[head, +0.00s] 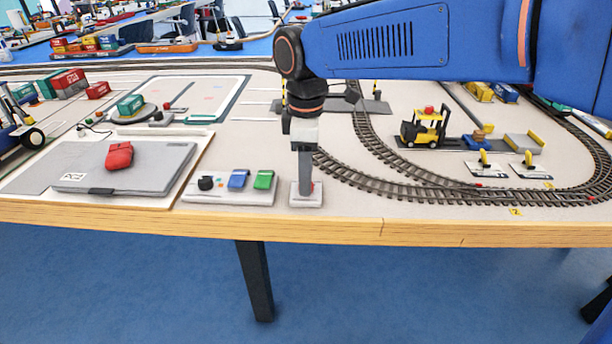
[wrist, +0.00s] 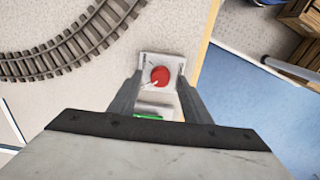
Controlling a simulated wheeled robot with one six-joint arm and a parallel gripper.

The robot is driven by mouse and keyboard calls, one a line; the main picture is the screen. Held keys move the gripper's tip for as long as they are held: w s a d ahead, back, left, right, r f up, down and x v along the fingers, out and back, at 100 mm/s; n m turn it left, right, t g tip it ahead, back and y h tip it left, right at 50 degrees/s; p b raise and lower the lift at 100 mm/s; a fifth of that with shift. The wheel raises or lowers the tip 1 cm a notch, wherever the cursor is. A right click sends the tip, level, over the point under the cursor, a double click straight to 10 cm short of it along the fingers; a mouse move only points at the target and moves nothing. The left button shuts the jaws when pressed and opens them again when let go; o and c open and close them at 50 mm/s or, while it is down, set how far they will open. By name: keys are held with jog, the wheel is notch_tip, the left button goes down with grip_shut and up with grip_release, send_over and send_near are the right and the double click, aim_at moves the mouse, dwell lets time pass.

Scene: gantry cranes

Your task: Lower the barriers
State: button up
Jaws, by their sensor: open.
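My gripper (head: 305,188) points straight down at a small white base plate (head: 297,202) near the table's front edge. In the wrist view, a round red button (wrist: 160,76) on this plate (wrist: 149,60) lies between the two fingertips of my open gripper (wrist: 159,84). Whether the fingers touch the plate or button is hard to tell. In the head view, the fingers hide most of the button. Behind my gripper, a yellow post (head: 375,87) stands by a grey crossing plate (head: 372,106) at the track; the barrier arms are too small and partly hidden to judge.
Left of my gripper is a white panel (head: 222,197) with a black knob, a blue switch (head: 238,180) and a green switch (head: 264,180). Curved track (head: 400,187) and a yellow forklift (head: 424,128) are at right.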

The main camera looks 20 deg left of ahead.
jog(key=shift+f, duration=0.5)
jog(key=c, duration=1)
jog(key=shift+c, duration=0.2)
